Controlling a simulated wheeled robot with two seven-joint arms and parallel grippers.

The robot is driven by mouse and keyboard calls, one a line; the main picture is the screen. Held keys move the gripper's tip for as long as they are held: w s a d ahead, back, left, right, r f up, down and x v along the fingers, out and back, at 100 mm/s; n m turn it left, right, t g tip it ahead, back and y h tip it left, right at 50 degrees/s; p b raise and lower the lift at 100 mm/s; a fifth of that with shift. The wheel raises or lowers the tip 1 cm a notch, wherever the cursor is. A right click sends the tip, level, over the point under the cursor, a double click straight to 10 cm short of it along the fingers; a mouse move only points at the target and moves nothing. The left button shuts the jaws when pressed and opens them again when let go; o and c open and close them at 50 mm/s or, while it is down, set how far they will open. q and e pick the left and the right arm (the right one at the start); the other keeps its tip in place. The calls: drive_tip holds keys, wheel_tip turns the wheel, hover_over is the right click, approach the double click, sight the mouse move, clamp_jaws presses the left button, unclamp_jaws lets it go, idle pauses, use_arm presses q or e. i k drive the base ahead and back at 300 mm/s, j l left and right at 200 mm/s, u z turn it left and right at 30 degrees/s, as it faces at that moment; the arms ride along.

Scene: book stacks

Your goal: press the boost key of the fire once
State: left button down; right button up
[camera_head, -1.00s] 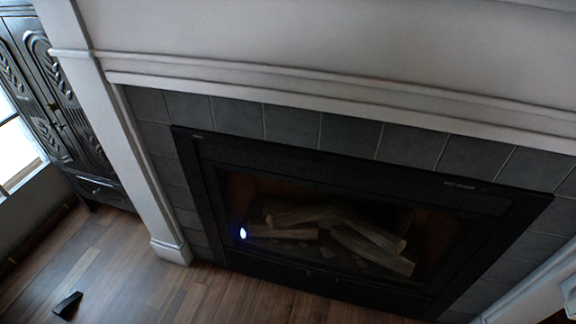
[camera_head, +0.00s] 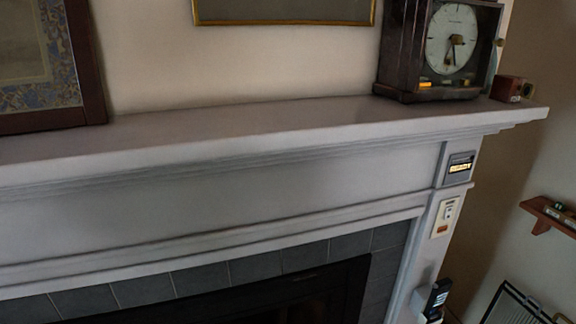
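The fire's black frame (camera_head: 300,285) shows at the bottom, set in dark grey tiles under the grey mantel. Only its upper edge is in view. On the right pillar is a small grey panel with a lit yellowish display (camera_head: 460,167). Below it is a white wall plate (camera_head: 446,213) with an orange-red key (camera_head: 440,229) near its lower end. Lower still, a dark handset with buttons (camera_head: 437,297) stands in a pale holder. The labels are too small to read, so I cannot tell which key is boost. Neither gripper is in view.
The mantel shelf (camera_head: 250,125) carries a dark clock (camera_head: 445,50) and a small reddish-brown box (camera_head: 511,88) at its right end. A framed picture (camera_head: 45,65) stands at left. Right of the pillar are a small wooden wall shelf (camera_head: 550,214) and a dark rack (camera_head: 515,305).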

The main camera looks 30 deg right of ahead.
sight(441, 229)
drive_tip(key=k+z, duration=0.15)
drive_tip(key=z, duration=1.9)
